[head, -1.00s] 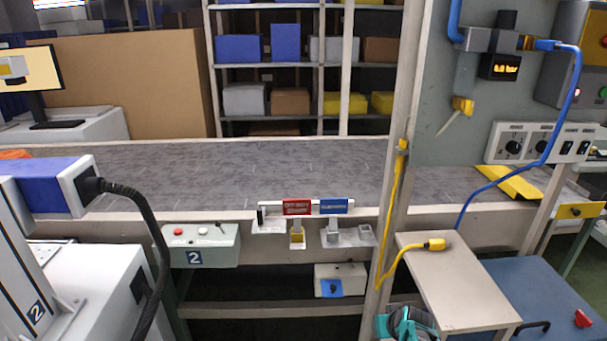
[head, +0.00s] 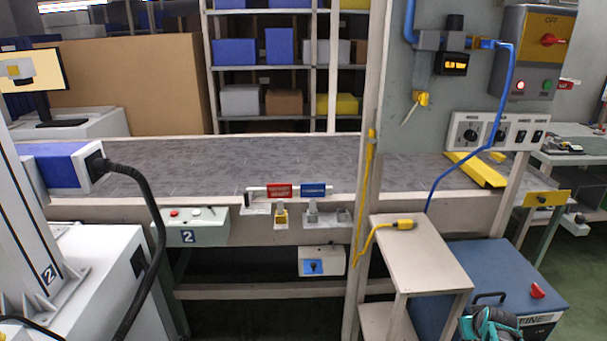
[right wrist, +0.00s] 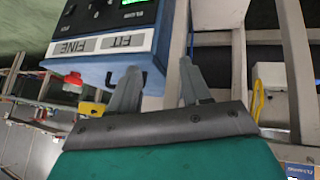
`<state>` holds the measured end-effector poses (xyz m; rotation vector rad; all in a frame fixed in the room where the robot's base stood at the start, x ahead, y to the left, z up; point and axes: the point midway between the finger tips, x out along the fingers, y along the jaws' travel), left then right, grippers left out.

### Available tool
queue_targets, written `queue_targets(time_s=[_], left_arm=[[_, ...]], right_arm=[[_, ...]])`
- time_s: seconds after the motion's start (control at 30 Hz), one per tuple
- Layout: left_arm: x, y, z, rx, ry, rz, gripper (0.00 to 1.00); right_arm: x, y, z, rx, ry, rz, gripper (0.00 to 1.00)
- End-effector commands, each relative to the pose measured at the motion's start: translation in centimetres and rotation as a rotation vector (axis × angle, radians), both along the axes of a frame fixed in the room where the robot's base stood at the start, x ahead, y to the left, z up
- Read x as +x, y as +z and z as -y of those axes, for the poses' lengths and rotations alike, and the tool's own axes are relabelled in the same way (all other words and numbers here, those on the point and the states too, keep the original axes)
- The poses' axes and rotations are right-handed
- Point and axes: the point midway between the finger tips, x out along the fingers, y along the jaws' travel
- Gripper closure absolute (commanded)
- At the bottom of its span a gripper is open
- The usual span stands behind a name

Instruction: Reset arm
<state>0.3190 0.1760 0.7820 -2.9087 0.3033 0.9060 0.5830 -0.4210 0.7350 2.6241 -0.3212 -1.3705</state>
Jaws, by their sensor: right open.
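My right gripper (head: 487,325) shows at the bottom right of the head view, in front of the blue box (head: 495,285). It is teal and dark grey. In the right wrist view my right gripper (right wrist: 160,78) has its two grey fingers apart, with nothing between them. The blue box (right wrist: 110,70), with "FIT" and "FINE" labels and a red knob, is close beyond the fingers; whether they touch it I cannot tell. My left gripper is in neither view.
The grey conveyor belt (head: 230,165) runs across the middle. A small beige table (head: 415,250) with a yellow plug (head: 404,225) stands left of the blue box. An upright post (head: 368,180) is beside it. A blue cable (head: 470,160) hangs from the grey panel.

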Motion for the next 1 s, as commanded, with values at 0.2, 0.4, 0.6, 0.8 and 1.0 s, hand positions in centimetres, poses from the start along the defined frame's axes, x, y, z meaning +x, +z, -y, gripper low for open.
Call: queue_targets(time_s=[0.2,0.4,0.6,0.8,1.0], left_arm=[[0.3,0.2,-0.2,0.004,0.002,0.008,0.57],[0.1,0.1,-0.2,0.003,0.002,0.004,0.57],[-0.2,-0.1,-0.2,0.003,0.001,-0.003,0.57],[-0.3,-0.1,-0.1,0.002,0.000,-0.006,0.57],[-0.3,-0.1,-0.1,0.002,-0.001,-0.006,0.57]], right_arm=[[-3.6,5.5,16.3,-0.197,-0.131,0.000,0.52],[-7.4,11.2,26.5,-0.335,-0.223,0.000,0.52],[-10.9,16.5,33.5,-0.441,-0.293,0.000,0.52],[-12.3,18.3,34.4,-0.574,-0.248,0.008,0.52],[-11.6,18.1,30.3,-0.690,-0.089,0.051,0.52]])
